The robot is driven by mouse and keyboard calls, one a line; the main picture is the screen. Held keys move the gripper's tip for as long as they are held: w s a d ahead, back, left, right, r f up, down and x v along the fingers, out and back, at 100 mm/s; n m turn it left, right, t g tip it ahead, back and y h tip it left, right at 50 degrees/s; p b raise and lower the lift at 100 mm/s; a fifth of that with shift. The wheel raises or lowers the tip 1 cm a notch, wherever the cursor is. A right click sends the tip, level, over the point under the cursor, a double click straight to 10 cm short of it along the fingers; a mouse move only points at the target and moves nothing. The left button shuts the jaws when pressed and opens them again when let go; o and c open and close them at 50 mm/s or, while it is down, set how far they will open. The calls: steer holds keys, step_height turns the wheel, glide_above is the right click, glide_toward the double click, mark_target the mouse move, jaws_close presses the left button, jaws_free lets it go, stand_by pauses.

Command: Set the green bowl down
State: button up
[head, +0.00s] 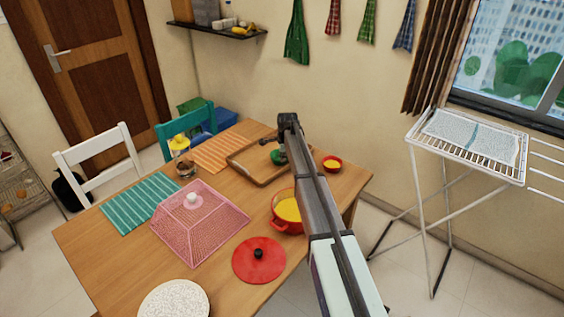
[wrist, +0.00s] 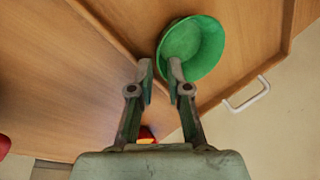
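The green bowl (wrist: 205,42) shows at the top of the wrist view, over the wooden tray (wrist: 110,25). In the head view, the bowl (head: 278,157) is a small green patch at the tray, partly hidden by my arm. My gripper (wrist: 161,72) is at the bowl's near left rim. One fingertip overlaps the bowl's inside and the other is outside it. A gap shows between the fingertips, so they look parted around the rim. Whether the bowl rests fully on the tray is hard to tell.
A small red bowl (head: 332,164) stands right of the tray. A red pot (head: 287,215), a red lid (head: 259,260), a pink mesh cover (head: 197,228) and a glass jar (head: 184,166) are on the table. An orange striped mat (head: 222,153) lies left of the tray.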

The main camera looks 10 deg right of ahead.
steer(key=b+v, duration=0.1)
steer(key=v, duration=0.7)
